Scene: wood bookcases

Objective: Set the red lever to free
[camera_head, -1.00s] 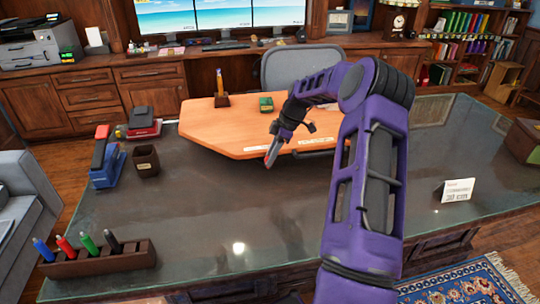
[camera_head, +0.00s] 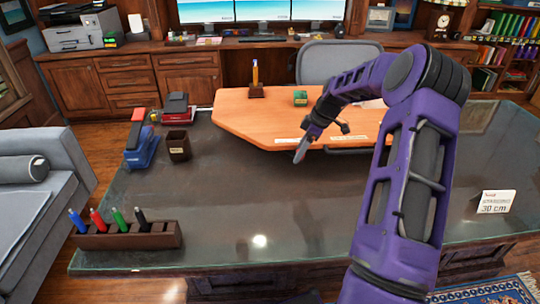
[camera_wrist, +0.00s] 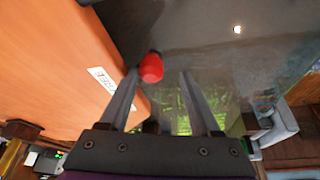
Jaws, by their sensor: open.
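The red lever's knob (camera_wrist: 151,67) shows in the wrist view between my gripper's two fingers, closer to the left finger. My gripper (camera_wrist: 159,75) is open around it; I cannot tell whether either finger touches it. In the head view my gripper (camera_head: 300,155) is at the near edge of the orange wooden board (camera_head: 245,115), pointing down, and the lever is hard to make out there. A white label (camera_wrist: 103,80) on the board, apparently reading FREE, lies left of the knob in the wrist view. The lever's base is hidden.
The board rests on a glass-topped desk (camera_head: 230,205). A pen holder (camera_head: 125,237) with coloured pens, a dark cup (camera_head: 179,146), a blue tool (camera_head: 141,150) and a sign (camera_head: 493,202) stand on it. The desk in front of my gripper is largely clear.

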